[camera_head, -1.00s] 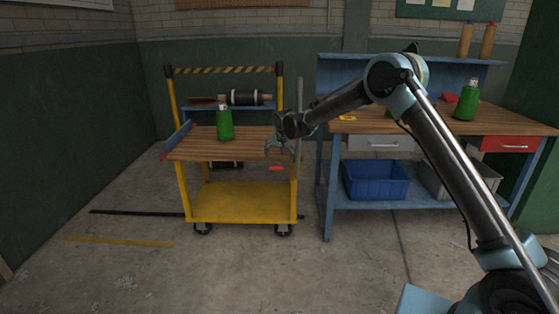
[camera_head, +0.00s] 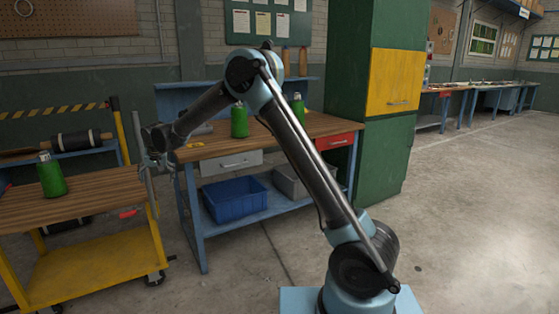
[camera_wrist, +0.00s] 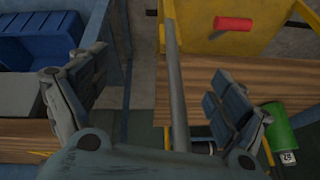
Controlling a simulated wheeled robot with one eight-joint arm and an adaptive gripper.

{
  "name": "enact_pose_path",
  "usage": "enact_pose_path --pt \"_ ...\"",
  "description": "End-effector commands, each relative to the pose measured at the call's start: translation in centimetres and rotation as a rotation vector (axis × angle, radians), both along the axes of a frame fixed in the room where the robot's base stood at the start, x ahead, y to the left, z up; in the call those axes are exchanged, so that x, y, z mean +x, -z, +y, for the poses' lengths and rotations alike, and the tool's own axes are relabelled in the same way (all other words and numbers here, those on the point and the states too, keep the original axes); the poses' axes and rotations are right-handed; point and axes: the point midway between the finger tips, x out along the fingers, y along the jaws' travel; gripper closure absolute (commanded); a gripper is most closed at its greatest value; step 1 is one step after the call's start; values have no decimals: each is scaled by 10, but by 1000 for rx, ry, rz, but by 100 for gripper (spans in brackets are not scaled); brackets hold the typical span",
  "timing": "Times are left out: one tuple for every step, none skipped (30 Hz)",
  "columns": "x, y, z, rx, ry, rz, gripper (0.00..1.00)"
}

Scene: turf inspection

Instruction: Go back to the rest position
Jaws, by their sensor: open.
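My gripper (camera_head: 155,162) is open, with nothing held, at the end of my bent arm in the head view. It hangs near the right edge of the yellow cart (camera_head: 105,258). In the wrist view, its two fingers (camera_wrist: 150,100) are spread wide, and a grey upright pole (camera_wrist: 176,95) shows between them. I cannot tell how far beyond the fingers the pole is. The pole also shows in the head view (camera_head: 141,135), close to the gripper.
A green bottle (camera_head: 52,176) stands on the cart. The blue workbench (camera_head: 192,220) holds two green bottles, at left (camera_head: 239,121) and right (camera_head: 298,108), above a blue bin (camera_head: 235,199). A green cabinet (camera_head: 384,150) stands beside it. The floor (camera_head: 470,220) at right is clear.

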Motion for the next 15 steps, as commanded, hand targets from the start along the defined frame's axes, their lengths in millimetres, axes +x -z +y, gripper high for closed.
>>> enact_pose_path --pt "8 -13 -24 -6 13 2 9" --pt "12 -19 -37 -11 19 4 9" --pt "16 -27 -54 -16 24 5 9" --pt "19 -33 -67 -20 30 6 9" --pt "22 -39 -79 -23 36 6 9" --pt "25 -47 -96 -28 41 8 9" --pt "27 -53 -110 -32 46 8 9" --pt "29 -58 -122 -36 51 10 9" --pt "31 -65 -140 -41 59 12 9" --pt "31 -70 -153 -45 63 13 9" --pt "33 -75 -166 -50 68 15 9" --pt "33 -81 -183 -55 75 17 9" --pt "33 -85 -196 -58 80 19 9" --pt "33 -89 -209 -62 85 20 9" --pt "32 -95 -226 -67 91 22 9"
